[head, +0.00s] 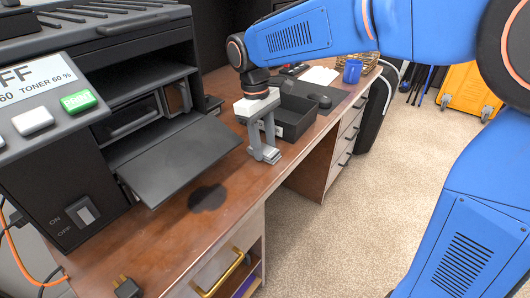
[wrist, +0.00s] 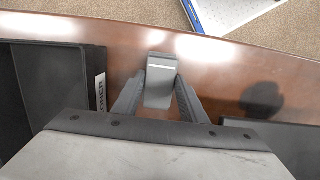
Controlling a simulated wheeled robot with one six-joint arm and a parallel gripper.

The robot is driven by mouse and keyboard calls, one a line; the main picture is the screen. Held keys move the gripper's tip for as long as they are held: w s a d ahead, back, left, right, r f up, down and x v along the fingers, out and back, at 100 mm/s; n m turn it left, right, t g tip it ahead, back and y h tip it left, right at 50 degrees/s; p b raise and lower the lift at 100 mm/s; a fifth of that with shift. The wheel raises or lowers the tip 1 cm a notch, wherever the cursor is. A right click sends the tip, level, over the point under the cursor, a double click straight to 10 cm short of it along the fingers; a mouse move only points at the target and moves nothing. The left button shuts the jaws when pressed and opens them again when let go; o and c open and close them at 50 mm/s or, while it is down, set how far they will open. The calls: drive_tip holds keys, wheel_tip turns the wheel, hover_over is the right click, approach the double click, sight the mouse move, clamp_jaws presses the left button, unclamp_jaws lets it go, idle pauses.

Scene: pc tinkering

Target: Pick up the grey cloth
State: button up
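The cloth and the fingers are close in colour there and hard to tell apart. In the wrist view my gripper (wrist: 162,82) has a fingertip at each side of the cloth. I cannot tell whether they press on it.
A dark patch (head: 208,197) lies on the desk in front.

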sight(264, 149)
wheel_tip(264, 149, up, 10)
idle(0.7)
drive_tip(key=o, duration=0.5)
drive_tip(key=c, duration=0.4)
drive_tip(key=shift+f, duration=4.65)
drive_tip(key=o, duration=1)
drive_tip(key=shift+f, duration=0.15)
